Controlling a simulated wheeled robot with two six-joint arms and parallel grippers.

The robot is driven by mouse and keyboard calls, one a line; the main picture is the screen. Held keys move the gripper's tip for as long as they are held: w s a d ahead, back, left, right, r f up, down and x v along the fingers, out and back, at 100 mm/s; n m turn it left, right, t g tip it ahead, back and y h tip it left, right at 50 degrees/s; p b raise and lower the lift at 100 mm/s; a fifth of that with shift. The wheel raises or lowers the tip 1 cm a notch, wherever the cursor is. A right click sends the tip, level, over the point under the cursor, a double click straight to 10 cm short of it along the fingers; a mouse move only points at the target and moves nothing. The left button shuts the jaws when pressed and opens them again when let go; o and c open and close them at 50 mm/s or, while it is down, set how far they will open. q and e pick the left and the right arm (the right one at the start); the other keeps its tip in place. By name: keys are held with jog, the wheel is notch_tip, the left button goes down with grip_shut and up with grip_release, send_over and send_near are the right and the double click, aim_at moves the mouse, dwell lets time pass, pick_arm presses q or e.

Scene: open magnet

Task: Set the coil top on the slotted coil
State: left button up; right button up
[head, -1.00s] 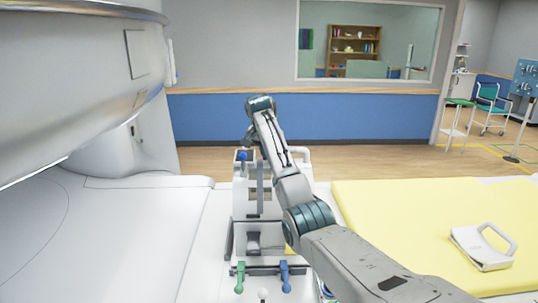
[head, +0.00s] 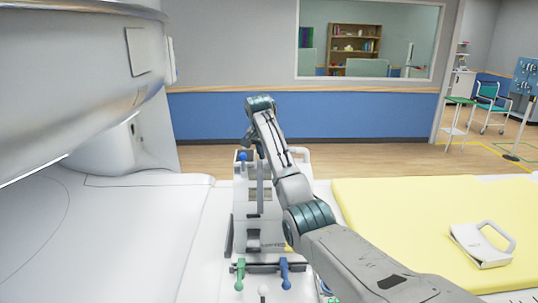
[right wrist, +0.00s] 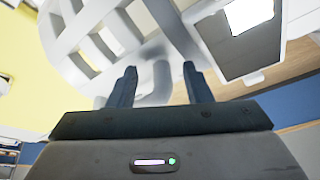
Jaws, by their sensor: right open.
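The white coil assembly (head: 240,205), with bars and openings, stands on the white table left of the yellow pad. My right arm crosses in front of it and hides part of it. I cannot separate the coil top from the slotted coil here. In the right wrist view, a white barred frame (right wrist: 78,40) with a framed bright panel is close ahead. My right gripper (right wrist: 159,83) is open, its fingers apart with a white post (right wrist: 161,78) showing between them. I cannot tell whether they touch it. My left gripper is out of view.
Green (head: 240,273) and blue (head: 284,272) levers stand at the near end of the coil. A white piece with a loop handle (head: 482,245) lies on the yellow pad (head: 390,215). The scanner housing (head: 75,60) overhangs the left side.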

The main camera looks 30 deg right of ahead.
jog(key=shift+a+r+b, duration=0.15)
jog(key=shift+r+b, duration=0.2)
jog(key=shift+r, duration=0.15)
jog(key=p+v, duration=0.4)
jog(key=v, duration=0.6)
jog(key=shift+s, duration=0.2)
